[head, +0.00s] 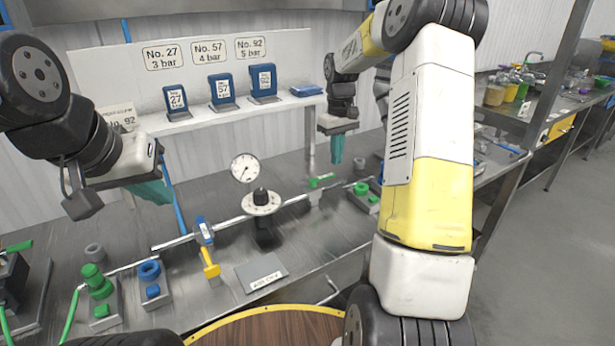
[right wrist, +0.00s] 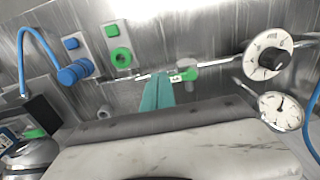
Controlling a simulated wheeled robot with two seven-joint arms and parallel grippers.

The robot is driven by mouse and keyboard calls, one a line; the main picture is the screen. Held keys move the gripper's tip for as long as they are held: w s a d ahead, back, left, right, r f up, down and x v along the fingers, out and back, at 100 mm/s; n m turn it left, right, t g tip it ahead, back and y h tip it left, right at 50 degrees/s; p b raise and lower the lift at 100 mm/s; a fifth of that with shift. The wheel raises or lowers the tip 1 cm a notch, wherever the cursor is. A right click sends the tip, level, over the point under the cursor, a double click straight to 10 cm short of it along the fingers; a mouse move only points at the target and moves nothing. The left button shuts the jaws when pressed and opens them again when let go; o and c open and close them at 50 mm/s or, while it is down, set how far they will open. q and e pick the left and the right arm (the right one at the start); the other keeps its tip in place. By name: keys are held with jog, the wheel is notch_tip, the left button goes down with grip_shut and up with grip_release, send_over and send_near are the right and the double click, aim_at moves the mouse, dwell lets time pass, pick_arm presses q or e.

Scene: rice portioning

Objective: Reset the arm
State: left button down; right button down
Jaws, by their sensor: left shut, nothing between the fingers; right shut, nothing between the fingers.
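My left gripper (head: 150,190) is at the left in the head view, raised above the bench, with its teal fingers together and nothing in them. My right gripper (head: 337,150) hangs over the back of the bench right of centre, pointing down, its teal fingers shut and empty. In the right wrist view its fingers (right wrist: 157,92) are pressed together in front of a thin metal pipe. My right arm crosses the head view and hides part of the bench's right side.
The steel bench (head: 330,230) carries a gauge (head: 245,168), a black knob with a white dial (head: 261,203), a yellow-handled valve (head: 211,270) and green fittings (head: 97,284). Blue numbered stands (head: 222,90) are on the white shelf (head: 190,123) behind. A round wooden top (head: 270,328) is in front.

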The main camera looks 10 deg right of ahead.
jog(key=shift+r, duration=0.4)
jog(key=shift+s, duration=0.1)
jog(key=s+a+r+t, duration=0.2)
jog(key=s+a+r, duration=0.1)
jog(key=s+r, duration=0.45)
jog(key=s+a+r+m+t+y, duration=0.1)
jog(key=s+a+r+t, duration=0.1)
jog(key=s, duration=0.9)
jog(key=s+a+r+m+t+y, duration=0.1)
jog(key=s+a, duration=0.4)
jog(key=s, duration=0.6)
notch_tip(320, 180, up, 2)
jog(key=shift+s+r+m+t, duration=0.1)
jog(key=shift+s+m+t, duration=0.2)
jog(key=shift+m+t, duration=0.35)
